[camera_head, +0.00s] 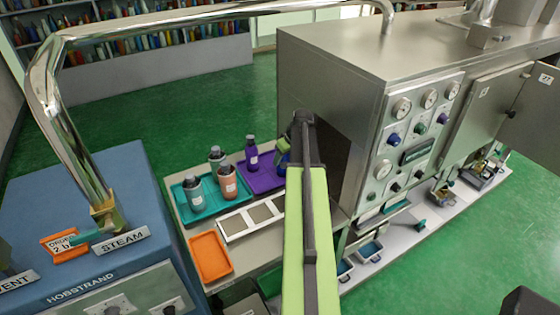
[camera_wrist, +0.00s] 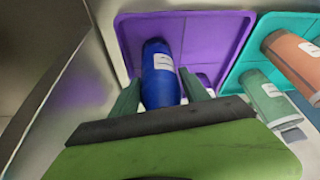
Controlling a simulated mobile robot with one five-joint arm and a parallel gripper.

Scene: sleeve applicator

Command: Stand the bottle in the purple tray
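The purple tray (camera_head: 262,183) lies on the bench beside the steel machine; it fills the upper middle of the wrist view (camera_wrist: 215,32). A blue bottle (camera_wrist: 160,72) is between the two fingers of my gripper (camera_wrist: 160,86), which appear to touch both its sides. In the head view the blue bottle (camera_head: 283,148) shows partly, beside my gripper (camera_head: 287,136), over the tray's right part. Whether its base touches the tray is hidden. A purple bottle (camera_head: 252,153) stands in the same tray, to the left.
A teal tray (camera_head: 203,208) left of the purple one holds several bottles, grey-green (camera_head: 194,190) and brown (camera_head: 228,180). A white-framed rack (camera_head: 236,227) and an orange tray (camera_head: 210,257) lie nearer. The steel machine (camera_head: 340,75) stands close on the right.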

